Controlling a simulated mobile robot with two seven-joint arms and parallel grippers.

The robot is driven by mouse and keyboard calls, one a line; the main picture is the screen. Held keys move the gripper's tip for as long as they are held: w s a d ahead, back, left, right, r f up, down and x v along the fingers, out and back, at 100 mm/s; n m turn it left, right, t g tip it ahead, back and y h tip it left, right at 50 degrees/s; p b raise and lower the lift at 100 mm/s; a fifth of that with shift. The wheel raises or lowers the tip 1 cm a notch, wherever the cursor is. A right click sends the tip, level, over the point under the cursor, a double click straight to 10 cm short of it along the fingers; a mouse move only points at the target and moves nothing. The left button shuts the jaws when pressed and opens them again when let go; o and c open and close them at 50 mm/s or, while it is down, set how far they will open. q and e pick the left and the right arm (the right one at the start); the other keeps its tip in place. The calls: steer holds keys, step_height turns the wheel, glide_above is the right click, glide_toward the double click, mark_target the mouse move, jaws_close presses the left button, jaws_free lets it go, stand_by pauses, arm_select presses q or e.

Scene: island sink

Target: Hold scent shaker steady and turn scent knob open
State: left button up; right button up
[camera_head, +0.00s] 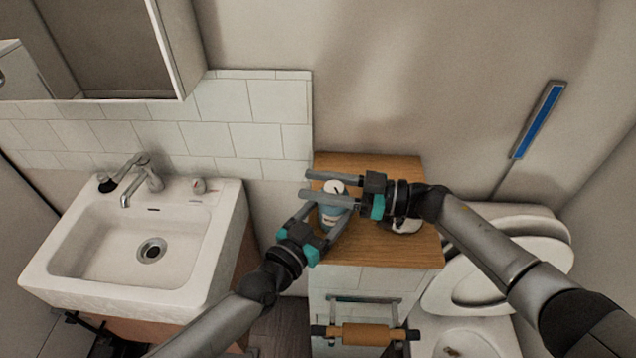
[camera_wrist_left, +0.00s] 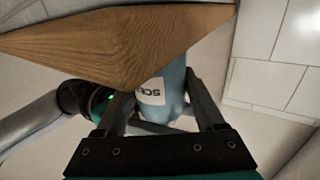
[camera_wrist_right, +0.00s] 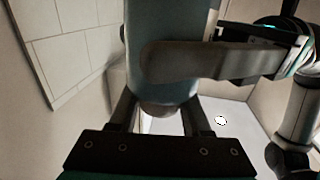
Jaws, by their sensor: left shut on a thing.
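The scent shaker (camera_head: 332,216) is a blue-grey cylinder with a pale label, standing on the wooden top of a small cabinet. Its light round scent knob (camera_head: 334,187) is on top. My left gripper (camera_head: 330,212) is shut on the shaker's body from the front; the left wrist view shows the label (camera_wrist_left: 152,91) between its fingers. My right gripper (camera_head: 308,184) reaches in from the right at knob height, its fingers apart on either side of the knob. The right wrist view shows the shaker body (camera_wrist_right: 168,25) close up. Finger contact with the knob is unclear.
The wooden cabinet top (camera_head: 385,250) also holds a white object (camera_head: 406,226), partly hidden by my right gripper. A sink (camera_head: 130,245) is at left, a toilet (camera_head: 500,275) at right. A roll holder (camera_head: 366,334) is on the cabinet front.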

steer(key=o, duration=0.4)
steer(key=shift+d, duration=0.1)
steer(key=s+d, duration=0.1)
steer(key=d, duration=1)
steer(key=shift+s+d, duration=0.35)
steer(key=shift+s, duration=0.05)
